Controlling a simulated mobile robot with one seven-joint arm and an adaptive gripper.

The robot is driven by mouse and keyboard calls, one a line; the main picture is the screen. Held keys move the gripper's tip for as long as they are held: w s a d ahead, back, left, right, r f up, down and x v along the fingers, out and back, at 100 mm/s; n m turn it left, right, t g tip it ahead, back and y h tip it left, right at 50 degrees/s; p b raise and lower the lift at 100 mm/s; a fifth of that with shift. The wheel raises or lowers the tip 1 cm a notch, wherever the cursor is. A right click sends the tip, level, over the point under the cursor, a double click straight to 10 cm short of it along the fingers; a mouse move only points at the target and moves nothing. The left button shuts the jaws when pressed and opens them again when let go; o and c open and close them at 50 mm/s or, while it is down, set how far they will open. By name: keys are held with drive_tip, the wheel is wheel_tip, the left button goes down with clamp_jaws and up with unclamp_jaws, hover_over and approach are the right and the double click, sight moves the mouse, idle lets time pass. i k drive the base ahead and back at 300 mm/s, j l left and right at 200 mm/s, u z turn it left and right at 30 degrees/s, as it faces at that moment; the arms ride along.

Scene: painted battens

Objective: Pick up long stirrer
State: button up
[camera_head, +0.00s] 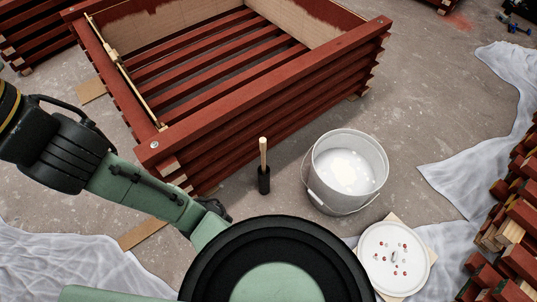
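A long thin pale wooden stick (122,68), which looks like the long stirrer, lies along the top left edge of the dark red slatted frame (262,87). It has wider bits partway along and at its near end. I cannot see fingers or anything held.
An open white bucket (347,171) of white paint stands right of centre. A short dark tool with a wooden handle (263,166) stands beside it. A white lid (395,257) lies at the lower right. Stacked red battens (512,235) and pale sheets (490,95) lie at the right.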

sight(263, 140)
drive_tip(key=l+z, duration=0.15)
drive_tip(key=z, duration=0.4)
drive_tip(key=u, duration=0.8)
drive_tip(key=i+j+z, duration=0.15)
drive_tip(key=j, duration=0.2)
drive_tip(key=i+j+z, duration=0.15)
drive_tip(key=j, duration=0.25)
drive_tip(key=i+j+z, duration=0.1)
drive_tip(key=j, duration=0.3)
drive_tip(key=i+j+z, duration=0.1)
drive_tip(key=z, duration=1.5)
drive_tip(key=j+z, duration=0.4)
drive_tip(key=j, duration=0.25)
drive_tip(key=i, duration=0.05)
